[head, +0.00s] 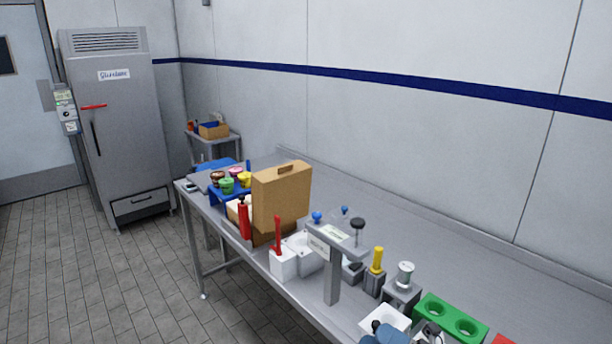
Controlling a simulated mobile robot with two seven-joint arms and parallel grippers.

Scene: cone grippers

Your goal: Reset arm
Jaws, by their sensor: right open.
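My right gripper (431,333) shows only in part at the bottom edge of the head view, low over the near end of the steel table. It is open, and I see nothing held in it. Blue-grey parts beside it look like my own arm. The green holder (450,318) with round holes is just right of it, and a white container (388,318) is just behind it to the left. I cannot tell whether the gripper touches either. My left gripper is not in view.
The steel table (480,250) is crowded along its front: a grey post with a sign (333,265), a yellow-handled tool (377,260), a red-handled tool (278,235), a brown case (281,200) and a blue rack of cups (232,195). The strip along the wall is clear.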

